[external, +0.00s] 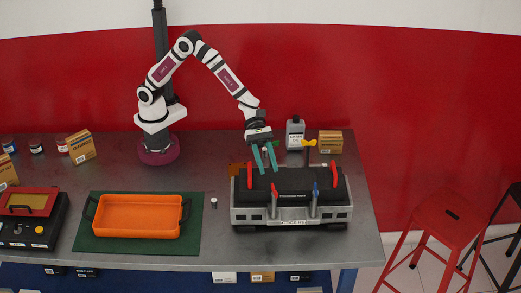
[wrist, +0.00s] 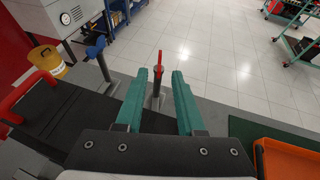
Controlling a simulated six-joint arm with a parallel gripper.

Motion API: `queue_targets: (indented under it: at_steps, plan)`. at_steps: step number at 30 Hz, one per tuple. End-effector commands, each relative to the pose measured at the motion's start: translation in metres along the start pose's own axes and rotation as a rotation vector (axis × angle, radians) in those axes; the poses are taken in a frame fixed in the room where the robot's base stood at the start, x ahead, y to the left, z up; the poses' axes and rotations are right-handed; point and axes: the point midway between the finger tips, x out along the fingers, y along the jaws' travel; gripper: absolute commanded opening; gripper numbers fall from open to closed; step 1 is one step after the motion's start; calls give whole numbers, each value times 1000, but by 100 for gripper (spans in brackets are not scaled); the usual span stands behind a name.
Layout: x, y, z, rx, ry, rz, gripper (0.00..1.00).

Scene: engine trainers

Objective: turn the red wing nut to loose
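The engine trainer (external: 291,215) is a dark block on a light grey base on the bench. The red wing nut (external: 274,187) tops a metal post at its front left. In the wrist view my gripper (wrist: 165,72) is also open. Contact with the wing nut does not show.
Red handles (external: 249,175) (external: 333,175) rise at both ends of the trainer. An orange tray (external: 138,216) lies left on a green mat (external: 100,243).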

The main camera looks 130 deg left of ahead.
Motion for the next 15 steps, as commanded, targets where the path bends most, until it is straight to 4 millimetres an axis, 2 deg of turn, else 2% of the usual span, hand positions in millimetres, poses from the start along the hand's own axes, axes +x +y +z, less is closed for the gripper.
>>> queue_targets:
  at_steps: [3,6,10,15]
  plan:
    - [32,-1,-1,2,1,-3,38]
    - [54,-1,-1,2,1,-2,38]
    - [72,0,0,2,0,0,38]
    - [82,0,0,2,0,1,38]
